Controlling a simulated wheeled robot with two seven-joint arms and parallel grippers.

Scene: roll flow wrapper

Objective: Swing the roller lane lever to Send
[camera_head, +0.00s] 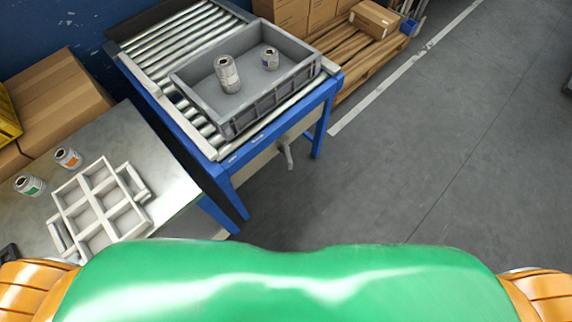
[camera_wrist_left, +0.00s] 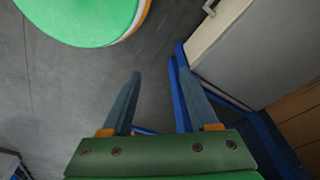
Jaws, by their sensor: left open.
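The roller lane (camera_head: 185,45) has a blue frame and stands left of centre in the head view. A light grey lever (camera_head: 288,153) hangs below the lane's front rail, near its right end. Small white labels (camera_head: 233,160) sit on the blue rail, too small to read. In the left wrist view a grey handle (camera_wrist_left: 208,8), likely the lever, shows at the top edge on a light panel. My left gripper (camera_wrist_left: 155,70) is open and empty, apart from the handle. My grippers are outside the head view.
A grey crate (camera_head: 185,87) with two cans stands on the rollers. A steel table (camera_head: 170,180) at left holds a white divided tray (camera_head: 82,187) and two cans. A pallet (camera_head: 350,62) with cartons stands behind. The floor at right is clear.

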